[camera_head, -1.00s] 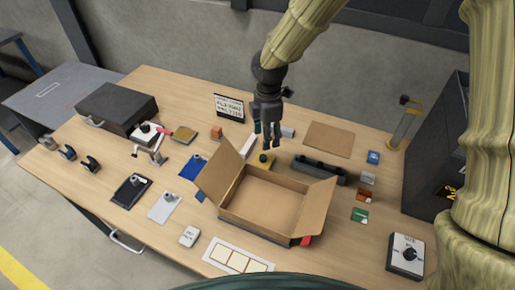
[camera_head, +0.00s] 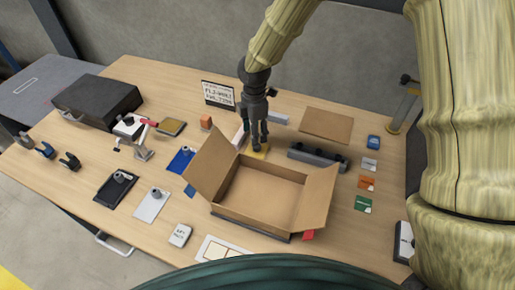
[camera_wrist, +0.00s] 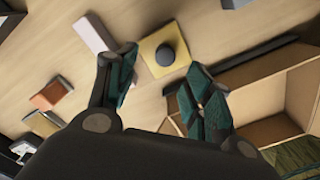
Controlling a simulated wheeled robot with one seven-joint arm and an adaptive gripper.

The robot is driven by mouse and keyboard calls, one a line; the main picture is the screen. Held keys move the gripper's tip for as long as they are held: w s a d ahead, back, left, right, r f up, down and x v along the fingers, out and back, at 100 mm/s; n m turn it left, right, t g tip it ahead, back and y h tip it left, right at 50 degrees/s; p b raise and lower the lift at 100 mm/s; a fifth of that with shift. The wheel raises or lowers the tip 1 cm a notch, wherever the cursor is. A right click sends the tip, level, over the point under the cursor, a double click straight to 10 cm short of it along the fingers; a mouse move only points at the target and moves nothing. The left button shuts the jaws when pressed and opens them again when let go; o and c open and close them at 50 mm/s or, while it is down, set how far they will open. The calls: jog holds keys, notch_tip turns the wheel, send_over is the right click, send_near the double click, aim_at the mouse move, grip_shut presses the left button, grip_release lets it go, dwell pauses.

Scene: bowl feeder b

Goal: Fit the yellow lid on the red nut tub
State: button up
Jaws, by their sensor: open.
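The yellow lid (camera_head: 259,154) is a flat square with a dark round knob. It lies on the table just behind the open cardboard box, and also shows in the wrist view (camera_wrist: 152,56). My gripper (camera_head: 259,144) points down over the lid, empty. In the wrist view its fingers (camera_wrist: 163,60) are spread, with the knob seen between and beyond the tips. Contact with the lid cannot be told. A small red patch (camera_head: 308,236) shows at the box's front right corner; it may be the red nut tub, mostly hidden by the box flap.
The open cardboard box (camera_head: 265,192) with raised flaps stands close in front of the lid. A dark grey rail-like part (camera_head: 316,158) lies to the right. An orange block (camera_head: 206,122) and a blue plate (camera_head: 181,160) lie to the left. A sign (camera_head: 218,95) stands behind.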

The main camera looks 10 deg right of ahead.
aim_at(257, 149)
jog(key=shift+f, duration=0.35)
jog(key=shift+s+d, duration=0.1)
jog(key=shift+s, duration=0.15)
jog(key=shift+f+p, duration=0.3)
jog(key=shift+d+f+p, duration=0.2)
jog(key=shift+f+p, duration=0.5)
jog(key=shift+f, duration=1.65)
grip_shut()
